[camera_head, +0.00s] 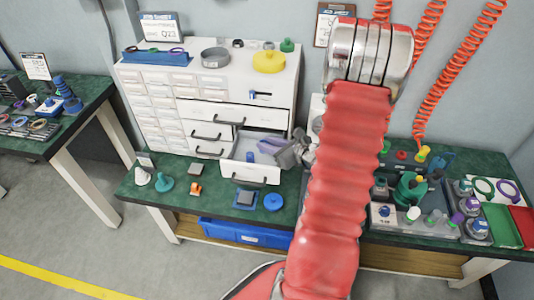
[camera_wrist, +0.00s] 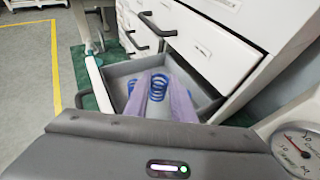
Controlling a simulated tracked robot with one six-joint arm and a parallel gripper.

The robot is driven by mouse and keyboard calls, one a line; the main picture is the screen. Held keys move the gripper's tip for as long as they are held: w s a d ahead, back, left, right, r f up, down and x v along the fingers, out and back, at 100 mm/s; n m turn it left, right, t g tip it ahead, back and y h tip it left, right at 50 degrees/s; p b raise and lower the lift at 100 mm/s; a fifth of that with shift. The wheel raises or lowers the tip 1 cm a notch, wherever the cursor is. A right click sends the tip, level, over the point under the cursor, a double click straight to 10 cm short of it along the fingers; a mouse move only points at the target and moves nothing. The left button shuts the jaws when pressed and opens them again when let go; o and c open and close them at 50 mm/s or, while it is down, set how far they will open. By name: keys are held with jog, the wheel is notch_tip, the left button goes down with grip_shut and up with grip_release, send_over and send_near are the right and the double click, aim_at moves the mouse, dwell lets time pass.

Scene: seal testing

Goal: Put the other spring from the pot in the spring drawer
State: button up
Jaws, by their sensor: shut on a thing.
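A second blue spring (camera_wrist: 132,84) shows beside the left finger in the drawer, and a small blue piece there (camera_head: 250,156) is likely this one. I cannot tell which container is the pot.
The closed drawers of the cabinet (camera_head: 210,105) rise behind the open one. A crowded tray of bottles (camera_head: 460,225) lies right of my arm.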

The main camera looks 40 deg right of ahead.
jog(key=shift+f, duration=0.1)
jog(key=shift+f, duration=1.95)
jog(key=shift+f, duration=0.1)
jog(key=o, duration=0.7)
jog(key=shift+o, duration=0.2)
jog(key=v, duration=1.2)
